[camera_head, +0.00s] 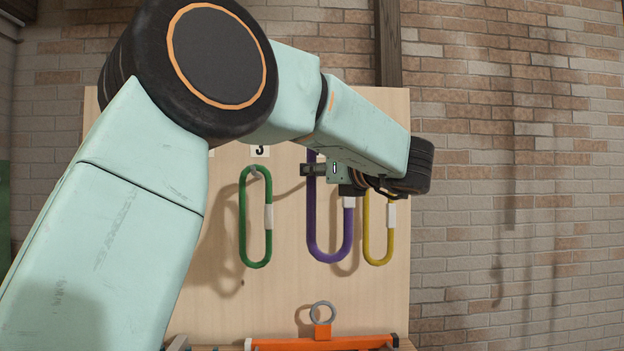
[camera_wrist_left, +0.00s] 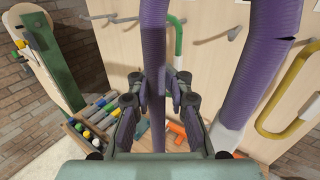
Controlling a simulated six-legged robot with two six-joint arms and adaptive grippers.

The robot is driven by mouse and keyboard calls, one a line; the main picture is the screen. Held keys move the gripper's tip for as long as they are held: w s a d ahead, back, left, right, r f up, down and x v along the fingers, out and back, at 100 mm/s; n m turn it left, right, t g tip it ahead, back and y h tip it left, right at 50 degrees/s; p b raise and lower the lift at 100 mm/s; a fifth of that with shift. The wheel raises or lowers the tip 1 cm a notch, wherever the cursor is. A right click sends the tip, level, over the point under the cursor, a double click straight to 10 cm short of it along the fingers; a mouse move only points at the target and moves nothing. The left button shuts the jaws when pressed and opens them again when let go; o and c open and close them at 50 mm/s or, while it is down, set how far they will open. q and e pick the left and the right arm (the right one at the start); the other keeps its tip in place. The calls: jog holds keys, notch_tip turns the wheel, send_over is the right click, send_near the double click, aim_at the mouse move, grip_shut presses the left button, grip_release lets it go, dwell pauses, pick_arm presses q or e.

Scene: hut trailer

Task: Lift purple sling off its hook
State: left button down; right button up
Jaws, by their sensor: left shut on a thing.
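The purple sling (camera_head: 331,257) hangs as a long loop in front of the wooden board, with a white sleeve on its right strand. Its top is hidden behind my left arm in the head view, so I cannot tell how it sits on its hook. My left gripper (camera_wrist_left: 157,88) is shut on one strand of the purple sling (camera_wrist_left: 262,62), which runs upright between the fingers in the left wrist view. The other strand passes to the right of the fingers. My right gripper is not in view.
A green sling (camera_head: 243,222) hangs from a hook (camera_head: 254,170) to the left, and a yellow sling (camera_head: 368,240) hangs close on the right. An orange bar with a ring (camera_head: 322,331) lies below. A tray of coloured-ended tools (camera_wrist_left: 92,125) is at lower left in the wrist view.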

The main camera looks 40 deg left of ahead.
pick_arm(q)
jog(key=s+d+p, duration=0.1)
jog(key=s+d, duration=0.3)
jog(key=d, duration=0.1)
jog(key=shift+s+d+p, duration=0.35)
jog(key=shift+s+p, duration=0.05)
dwell(0.6)
jog(key=shift+f, duration=0.1)
